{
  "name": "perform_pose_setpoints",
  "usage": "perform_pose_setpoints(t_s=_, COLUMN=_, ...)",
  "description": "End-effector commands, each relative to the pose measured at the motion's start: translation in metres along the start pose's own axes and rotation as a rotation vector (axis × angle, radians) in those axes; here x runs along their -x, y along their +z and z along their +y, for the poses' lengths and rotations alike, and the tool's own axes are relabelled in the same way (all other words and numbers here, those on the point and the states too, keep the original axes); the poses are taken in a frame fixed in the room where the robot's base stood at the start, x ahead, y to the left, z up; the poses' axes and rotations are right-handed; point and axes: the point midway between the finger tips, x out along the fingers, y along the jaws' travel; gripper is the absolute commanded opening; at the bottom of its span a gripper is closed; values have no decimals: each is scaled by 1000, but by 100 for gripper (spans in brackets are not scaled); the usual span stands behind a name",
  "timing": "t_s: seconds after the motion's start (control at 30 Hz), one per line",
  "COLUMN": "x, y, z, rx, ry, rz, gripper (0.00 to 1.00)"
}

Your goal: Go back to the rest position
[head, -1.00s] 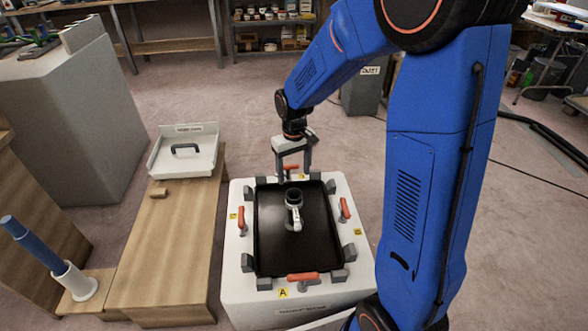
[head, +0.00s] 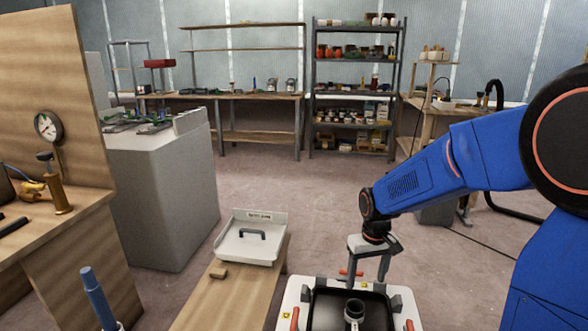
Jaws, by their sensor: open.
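My gripper (head: 369,272) hangs from my blue arm in the head view, pointing down. It is open, and I see nothing between its fingers. It is near the far edge of the white block (head: 291,296) that carries a black tray (head: 322,308). An orange-handled clamp (head: 350,272) stands at that far edge, close by the fingers; I cannot tell whether they touch it. A dark, ring-topped fitting (head: 354,309) stands in the tray. The near part of the block is cut off by the picture's lower edge.
A white tray with a dark handle (head: 252,236) sits on a wooden bench (head: 205,297) to the left. A grey cabinet (head: 165,190) stands behind it. A blue-handled tool (head: 97,296) is at lower left. Shelves (head: 352,88) line the back; open floor (head: 300,190) lies between.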

Motion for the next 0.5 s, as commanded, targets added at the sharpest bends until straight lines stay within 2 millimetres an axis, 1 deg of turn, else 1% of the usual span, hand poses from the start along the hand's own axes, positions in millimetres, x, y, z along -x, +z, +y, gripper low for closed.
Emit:
perform_pose_setpoints(t_s=0.03, x=12, y=9, z=2, rx=-7, ry=1, rz=17, gripper=66)
perform_pose_setpoints(t_s=0.2, x=43, y=38, z=6, rx=-26, ry=5, rz=62, gripper=66)
perform_pose_setpoints(t_s=0.5, x=87, y=93, z=12, rx=-63, ry=12, rz=140, gripper=66)
